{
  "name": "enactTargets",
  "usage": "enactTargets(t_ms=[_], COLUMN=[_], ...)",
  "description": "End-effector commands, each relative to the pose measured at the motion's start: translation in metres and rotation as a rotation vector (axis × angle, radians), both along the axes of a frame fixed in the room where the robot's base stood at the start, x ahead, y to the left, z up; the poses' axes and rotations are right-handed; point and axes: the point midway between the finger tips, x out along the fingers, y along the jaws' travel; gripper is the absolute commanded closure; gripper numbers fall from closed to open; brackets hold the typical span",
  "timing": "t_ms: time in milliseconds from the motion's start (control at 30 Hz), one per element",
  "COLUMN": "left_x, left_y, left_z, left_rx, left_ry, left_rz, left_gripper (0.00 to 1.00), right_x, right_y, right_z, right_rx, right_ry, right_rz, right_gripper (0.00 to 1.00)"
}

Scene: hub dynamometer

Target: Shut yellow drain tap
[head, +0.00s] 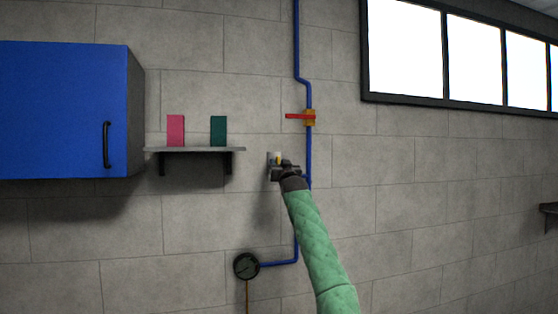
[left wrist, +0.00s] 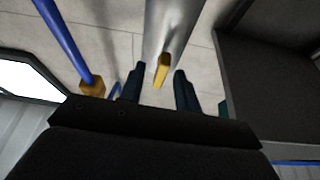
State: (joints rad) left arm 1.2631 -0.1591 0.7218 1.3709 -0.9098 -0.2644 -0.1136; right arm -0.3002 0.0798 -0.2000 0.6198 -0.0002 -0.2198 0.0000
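The yellow drain tap (head: 277,158) is a small yellow handle on the wall, left of the blue pipe. In the left wrist view its yellow lever (left wrist: 162,70) sits at the end of a grey cylindrical body (left wrist: 178,28). My left gripper (head: 283,168) is right at the tap in the head view and covers part of it. In the left wrist view the fingers of my left gripper (left wrist: 158,88) are apart, with the lever between and just beyond their tips. I cannot tell whether either finger touches it. My right gripper is not in view.
A blue pipe (head: 296,40) runs down the wall, with a red-handled valve (head: 300,116) above the tap. A round gauge (head: 246,265) sits below. A shelf (head: 195,150) with a pink block (head: 175,130) and green block (head: 218,130), and a blue cabinet (head: 60,110), are left.

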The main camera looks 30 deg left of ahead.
Motion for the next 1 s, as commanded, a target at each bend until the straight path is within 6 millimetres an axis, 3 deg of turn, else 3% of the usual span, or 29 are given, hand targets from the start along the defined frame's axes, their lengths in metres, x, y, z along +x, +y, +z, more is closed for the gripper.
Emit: enactTargets(t_ms=[367,533,1000], left_x=[0.0028,0.0028,0.0022], left_y=[0.0024,0.0022,0.0032], left_z=[0.0006,0.0007,-0.002], left_rx=[-0.001,-0.001,0.039], left_ry=[0.001,0.001,0.044], left_rz=[-0.001,-0.001,0.001], left_gripper=[0.67,1.0,1.0], right_x=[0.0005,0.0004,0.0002], right_y=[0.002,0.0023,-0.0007], right_z=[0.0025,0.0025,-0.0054], right_rx=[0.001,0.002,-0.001], right_ry=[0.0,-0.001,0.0], right_rz=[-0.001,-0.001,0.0], right_gripper=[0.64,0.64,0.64])
